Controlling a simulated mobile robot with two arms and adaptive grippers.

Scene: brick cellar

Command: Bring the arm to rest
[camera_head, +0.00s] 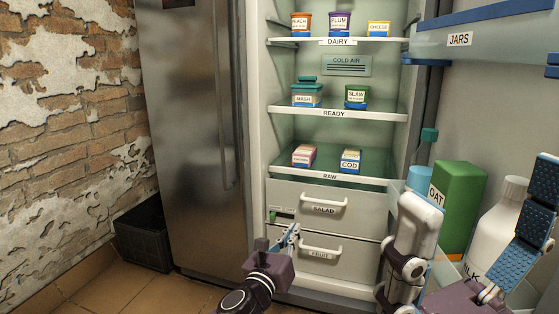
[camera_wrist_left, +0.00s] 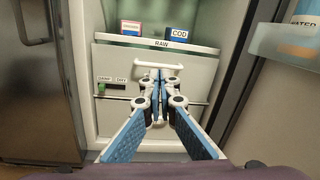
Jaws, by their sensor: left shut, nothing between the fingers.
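My left gripper (camera_head: 290,234) is in front of the fridge's lower drawers, with its fingers together and nothing between them. In the left wrist view its blue-padded fingers (camera_wrist_left: 157,100) meet at the tips, in front of the salad drawer's white handle (camera_wrist_left: 158,68). I cannot tell whether they touch it. My right gripper (camera_head: 482,188) is close to the camera at lower right, its two fingers spread wide, in front of the door shelf.
The fridge (camera_head: 335,113) stands open, with labelled tubs and packs on its shelves. The salad drawer (camera_head: 360,205) and fruit drawer (camera_head: 352,262) look shut. A green oat carton (camera_head: 462,195) and white milk bottle (camera_head: 497,225) stand at right. A black crate (camera_head: 145,236) sits at left.

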